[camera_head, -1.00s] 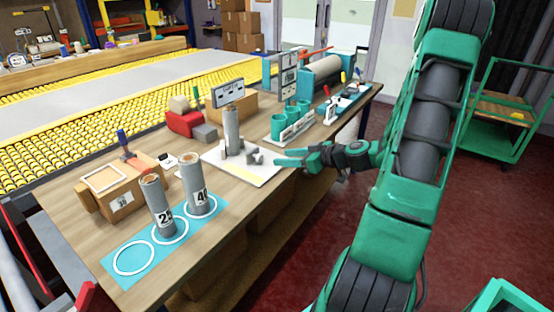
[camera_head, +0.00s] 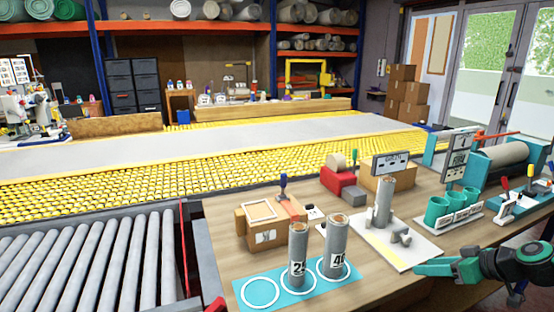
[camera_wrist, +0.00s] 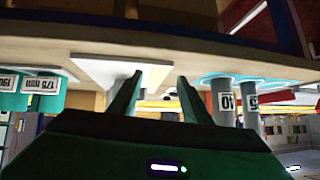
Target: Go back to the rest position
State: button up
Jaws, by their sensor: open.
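My gripper (camera_head: 420,270) is at the right of the head view, beside the front corner of the white board (camera_head: 388,254). In the wrist view its two green fingers (camera_wrist: 160,85) are apart with nothing between them. A grey tube (camera_head: 383,203) stands upright on the board, with small grey parts near its base. Two grey tubes, one marked 40 (camera_head: 336,245) and one whose label starts with 2 (camera_head: 298,254), stand on the white rings of a blue mat (camera_head: 240,292). The mat's left ring is empty. Most of my arm is outside the head view.
The wooden table (camera_head: 222,250) also holds a cardboard box (camera_head: 270,222), a red tape dispenser (camera_head: 340,180), green cups (camera_head: 452,207) and a roller machine (camera_head: 500,158). A yellow roller bed (camera_head: 110,200) and grey roller conveyor (camera_head: 90,260) lie beyond and left.

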jog(key=s+a+r+m+g+h, duration=0.1)
jog(key=s+r+m+g, duration=0.2)
jog(key=s, duration=0.6)
jog(key=s+a+r+m+g+h, duration=0.1)
jog(key=s+r+m+g+h, duration=0.1)
jog(key=s, duration=0.7)
jog(key=s+a+r+m+g+h, duration=0.1)
jog(key=s+r+m+g, duration=0.3)
jog(key=s, duration=0.5)
jog(key=shift+r+m+h, duration=0.4)
jog(key=shift+r+m, duration=0.25)
jog(key=shift+m, duration=0.35)
jog(key=shift+w+f, duration=0.25)
jog(key=shift+w, duration=0.3)
